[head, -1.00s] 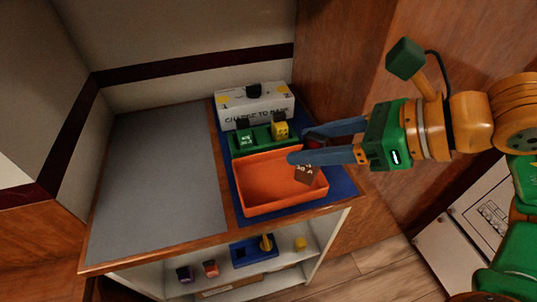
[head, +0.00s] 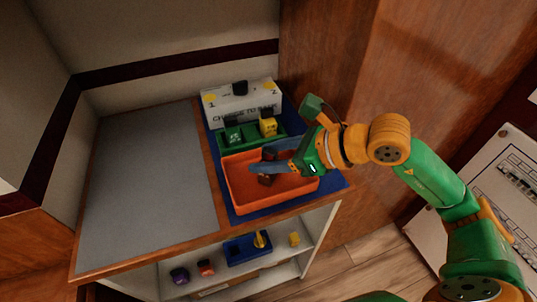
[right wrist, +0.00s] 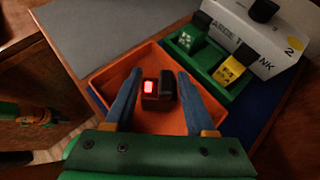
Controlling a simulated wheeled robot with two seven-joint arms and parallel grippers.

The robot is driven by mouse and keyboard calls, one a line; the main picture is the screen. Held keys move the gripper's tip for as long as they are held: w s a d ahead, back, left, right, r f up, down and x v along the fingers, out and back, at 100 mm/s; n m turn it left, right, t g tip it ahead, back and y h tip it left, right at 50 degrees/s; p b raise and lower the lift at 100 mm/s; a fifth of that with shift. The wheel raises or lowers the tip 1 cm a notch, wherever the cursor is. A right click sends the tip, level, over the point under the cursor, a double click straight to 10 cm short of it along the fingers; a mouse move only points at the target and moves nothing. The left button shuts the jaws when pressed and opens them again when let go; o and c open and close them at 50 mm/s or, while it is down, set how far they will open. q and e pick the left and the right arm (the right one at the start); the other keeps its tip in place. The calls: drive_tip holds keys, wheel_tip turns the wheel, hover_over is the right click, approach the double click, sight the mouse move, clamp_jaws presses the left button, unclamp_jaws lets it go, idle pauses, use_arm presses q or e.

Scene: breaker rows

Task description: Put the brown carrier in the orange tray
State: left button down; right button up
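The orange tray (head: 240,206) sits on a blue mat at the right of the counter. The brown carrier (head: 266,181) is inside the tray's outline, between the blue fingers of my right gripper (head: 264,160). In the right wrist view the carrier (right wrist: 150,101) shows a lit red square and a black part, close against both fingertips. It keeps the same place in the fingers as before, so the right gripper (right wrist: 160,75) appears shut on it. I cannot tell whether the carrier touches the tray floor. My left gripper is not clearly seen.
Behind the tray stands a green holder (head: 250,140) with a green block (head: 234,134) and a yellow block (head: 268,127), then a white labelled box (head: 240,103). The grey counter area (head: 150,190) is clear. A lower shelf holds a blue base (head: 245,249) and small blocks.

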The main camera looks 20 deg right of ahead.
drive_tip(key=o, duration=0.3)
drive_tip(key=shift+o, duration=0.2)
drive_tip(key=shift+r, duration=0.2)
drive_tip(key=shift+s+d+r, duration=0.1)
drive_tip(key=shift+s+d, duration=0.05)
drive_tip(key=shift+d, duration=0.15)
drive_tip(key=b+v, duration=0.4)
drive_tip(key=v, duration=0.7)
drive_tip(key=shift+s+r, duration=0.15)
drive_tip(key=shift+r, duration=0.05)
